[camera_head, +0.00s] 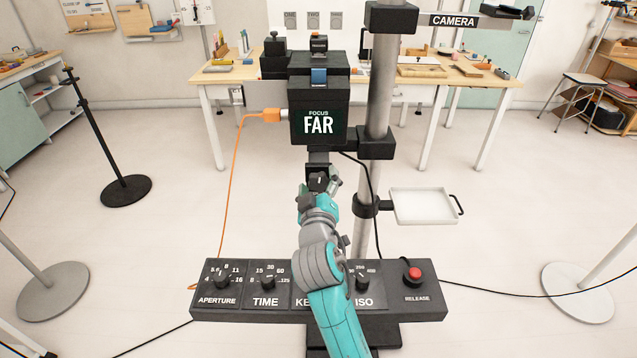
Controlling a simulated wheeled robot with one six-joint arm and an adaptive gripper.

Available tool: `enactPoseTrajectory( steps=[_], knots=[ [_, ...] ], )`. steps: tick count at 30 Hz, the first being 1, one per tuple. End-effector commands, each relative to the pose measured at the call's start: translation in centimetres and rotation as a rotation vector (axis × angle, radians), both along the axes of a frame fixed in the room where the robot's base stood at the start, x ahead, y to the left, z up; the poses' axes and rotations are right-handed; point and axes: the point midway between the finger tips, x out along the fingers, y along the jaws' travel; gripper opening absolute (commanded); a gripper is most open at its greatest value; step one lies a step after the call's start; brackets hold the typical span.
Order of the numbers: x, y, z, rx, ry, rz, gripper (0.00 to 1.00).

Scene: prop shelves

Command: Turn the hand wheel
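A black camera-like box (318,122) with the display "FOCUS FAR" is mounted on a grey vertical column (380,90). My teal and grey arm reaches up from the bottom of the view, over the control panel. My gripper (319,184) is just below the box, at a small dark round part (318,180) with a light mark. This part may be the hand wheel, but the gripper hides much of it. The fingers lie close to it on both sides. I cannot tell whether they touch it or are closed on it.
A black panel (320,310) with knobs and a red release button (414,273) lies below, partly behind my arm. A white tray (424,206) sticks out right of the column. An orange cable (234,180) hangs left of the box. A workbench (240,75) stands behind.

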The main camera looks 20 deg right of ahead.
Motion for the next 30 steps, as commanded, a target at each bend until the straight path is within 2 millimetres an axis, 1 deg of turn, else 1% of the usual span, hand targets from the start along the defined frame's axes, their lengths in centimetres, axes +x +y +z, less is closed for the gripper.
enactPoseTrajectory(
  steps=[7, 11, 14, 18, 24, 27, 30],
  knots=[
    [-0.2, 0.1, 0.0, 0.000, 0.000, 0.000, 0.77],
    [-1.3, 0.5, 0.0, 0.000, 0.000, 0.003, 0.77],
    [-2.8, 1.0, -0.1, 0.000, 0.000, 0.002, 0.77],
    [-5.6, 1.9, -0.1, 0.000, 0.001, 0.003, 0.77],
    [-9.0, 3.0, 0.0, 0.000, 0.001, 0.003, 0.77],
    [-10.2, 3.4, -0.1, -0.001, 0.001, 0.002, 0.77],
    [-11.0, 3.6, 0.0, 0.000, 0.000, 0.002, 0.77]
  ],
)
